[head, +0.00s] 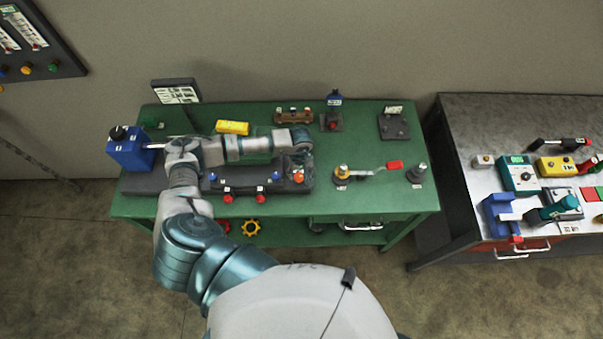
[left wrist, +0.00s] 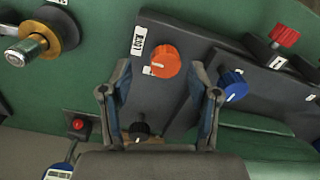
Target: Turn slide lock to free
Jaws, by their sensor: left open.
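An orange round knob (left wrist: 165,62) sits on a dark plate beside a white label (left wrist: 138,42) that seems to read LOCK. In the head view, the orange knob (head: 298,176) is at the right end of the dark fixture (head: 262,188) on the green bench. My left gripper (left wrist: 160,92) is open, its two fingers on either side of the space just below the knob in the wrist view. Nothing is between the fingertips. In the head view, my left gripper (head: 302,142) is partly hidden and hard to make out. My right gripper is not in view.
A blue knob (left wrist: 234,85) and a black knob (left wrist: 138,131) are close to the fingers. A red-handled lever (head: 370,170) stands right of the fixture. A yellow block (head: 232,127) lies behind my arm. A second table (head: 455,130) stands to the right.

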